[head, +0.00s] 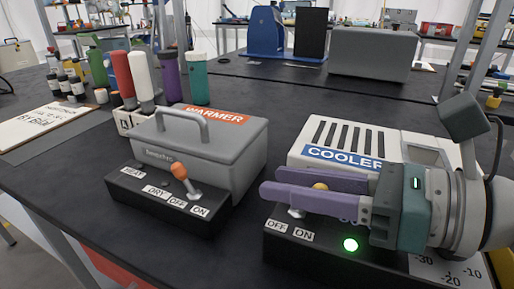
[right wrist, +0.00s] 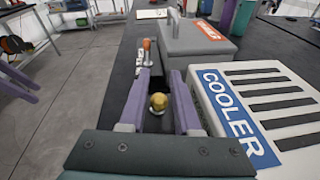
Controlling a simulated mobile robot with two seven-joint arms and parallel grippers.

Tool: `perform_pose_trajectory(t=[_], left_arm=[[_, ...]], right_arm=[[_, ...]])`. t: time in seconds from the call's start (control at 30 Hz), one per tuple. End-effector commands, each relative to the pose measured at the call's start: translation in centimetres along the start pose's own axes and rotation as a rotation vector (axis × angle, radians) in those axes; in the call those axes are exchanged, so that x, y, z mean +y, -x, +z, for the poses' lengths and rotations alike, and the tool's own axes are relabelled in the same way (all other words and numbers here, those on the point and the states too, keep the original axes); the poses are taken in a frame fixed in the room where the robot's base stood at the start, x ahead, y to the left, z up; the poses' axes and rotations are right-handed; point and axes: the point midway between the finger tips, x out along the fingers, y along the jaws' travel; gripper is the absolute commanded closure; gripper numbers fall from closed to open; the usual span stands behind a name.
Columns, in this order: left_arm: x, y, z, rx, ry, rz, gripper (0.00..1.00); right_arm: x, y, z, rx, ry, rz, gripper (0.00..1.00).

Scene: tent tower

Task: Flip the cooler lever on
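The cooler (head: 345,140) is a white box with dark slots and a blue COOLER label; it also shows in the right wrist view (right wrist: 262,100). Its black base (head: 285,250) carries OFF and ON labels and a lit green light (head: 350,245). The cooler lever has a yellow knob (head: 320,187) and seems to lean right, toward the ON side; its stem is partly hidden. My right gripper (head: 272,182) has purple fingers spread either side of the knob. In the right wrist view the knob (right wrist: 159,102) sits between the fingers with gaps showing.
A grey warmer (head: 205,145) with an orange-tipped lever (head: 181,172) stands close on the left. A grey case (head: 372,55) sits farther back.

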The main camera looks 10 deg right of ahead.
Motion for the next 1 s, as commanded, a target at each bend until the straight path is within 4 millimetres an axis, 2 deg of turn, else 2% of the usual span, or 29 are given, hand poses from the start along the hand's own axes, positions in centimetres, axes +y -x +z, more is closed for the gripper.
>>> perform_pose_trajectory(t=[0.33,0.47,0.57,1.0], left_arm=[[0.2,0.1,-0.1,0.002,0.008,0.007,0.52],[0.2,0.8,-0.3,0.002,0.008,0.007,0.52],[0.1,1.8,-0.6,0.002,0.008,0.007,0.52],[-0.2,7.2,-2.3,0.001,0.001,0.001,0.52]], right_arm=[[0.0,0.0,0.1,0.0,0.001,0.001,0.69],[0.2,0.2,1.3,0.0,0.004,0.002,0.69],[0.4,0.7,3.3,-0.001,0.006,0.002,0.69],[1.6,3.1,14.8,-0.002,0.006,0.002,0.69]])
